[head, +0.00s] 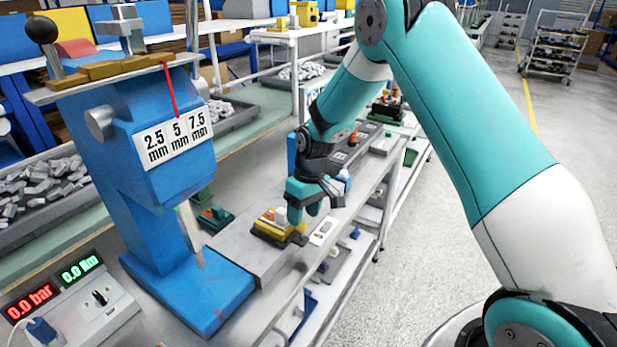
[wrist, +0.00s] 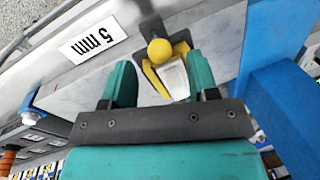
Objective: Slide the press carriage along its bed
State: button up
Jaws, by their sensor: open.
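The press carriage (head: 277,229), a yellow and dark block with a small light piece and an orange tip on top, sits on the grey bed (head: 240,240) beside the blue press. In the wrist view the carriage (wrist: 158,76) shows yellow sides, a yellow ball and a pale block. My gripper (head: 304,205) is above the carriage's far right side, pointing down. In the wrist view my gripper (wrist: 160,82) has its two teal fingers apart, with the carriage showing between and beyond them. Contact cannot be told.
The blue press (head: 160,150) stands at left with a 2.5, 5, 7.5 mm scale and a red pointer. A white 5 mm card (head: 323,231) lies right of the carriage. A readout box (head: 85,300) shows 0.0 bar and 0.0 Nm.

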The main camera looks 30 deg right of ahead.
notch_tip(320, 180, up, 14)
jog(key=w+d+b, duration=0.1)
jog(key=d+b, duration=0.1)
jog(key=shift+d, duration=0.3)
jog(key=shift+r, duration=0.1)
